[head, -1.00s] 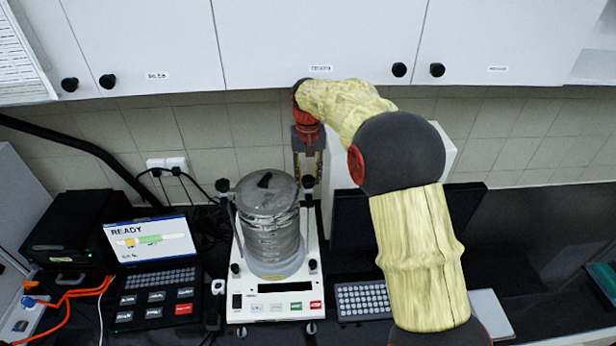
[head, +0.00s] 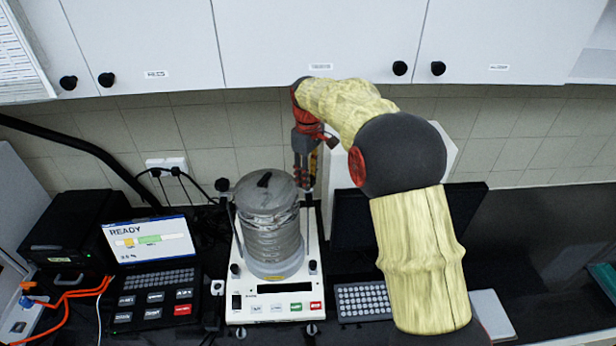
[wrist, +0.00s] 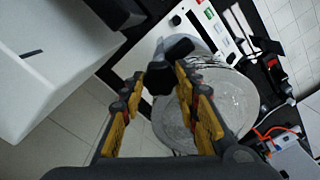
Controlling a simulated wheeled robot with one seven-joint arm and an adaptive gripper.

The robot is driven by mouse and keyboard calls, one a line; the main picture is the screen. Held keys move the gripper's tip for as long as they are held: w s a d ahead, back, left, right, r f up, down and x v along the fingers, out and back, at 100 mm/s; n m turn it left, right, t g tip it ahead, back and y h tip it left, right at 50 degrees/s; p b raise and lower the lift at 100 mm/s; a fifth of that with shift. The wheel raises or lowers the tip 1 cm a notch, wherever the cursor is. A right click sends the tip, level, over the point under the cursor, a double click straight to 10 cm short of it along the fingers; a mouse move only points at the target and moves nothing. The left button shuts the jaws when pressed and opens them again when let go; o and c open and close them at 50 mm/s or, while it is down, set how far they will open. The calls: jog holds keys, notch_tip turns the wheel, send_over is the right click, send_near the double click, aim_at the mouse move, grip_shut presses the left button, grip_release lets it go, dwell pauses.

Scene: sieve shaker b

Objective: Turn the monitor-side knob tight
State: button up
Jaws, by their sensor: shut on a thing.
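The sieve shaker (head: 272,225) stands on the bench with a clamped stack of clear sieves under a round lid (head: 264,192). My gripper (head: 306,184) points down at the right rod of the shaker, the side toward the dark monitor (head: 362,218). In the wrist view, its yellow-padded fingers (wrist: 160,84) are shut on the black monitor-side knob (wrist: 158,78). In the head view my fingers mostly hide this knob. The other knob (head: 222,185) is at the left rod, free of my gripper.
A control unit with a READY screen (head: 150,241) stands left of the shaker. A keyboard (head: 363,301) lies to the right, before the monitor. Wall cabinets (head: 320,40) hang above my wrist. Cables run along the wall at left.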

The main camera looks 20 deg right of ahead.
jog(key=n, duration=0.3)
jog(key=shift+n, duration=0.3)
jog(key=shift+r+n, duration=0.1)
jog(key=shift+n, duration=1.9)
jog(key=o, duration=1.2)
jog(key=shift+c, duration=0.2)
notch_tip(320, 180, up, 12)
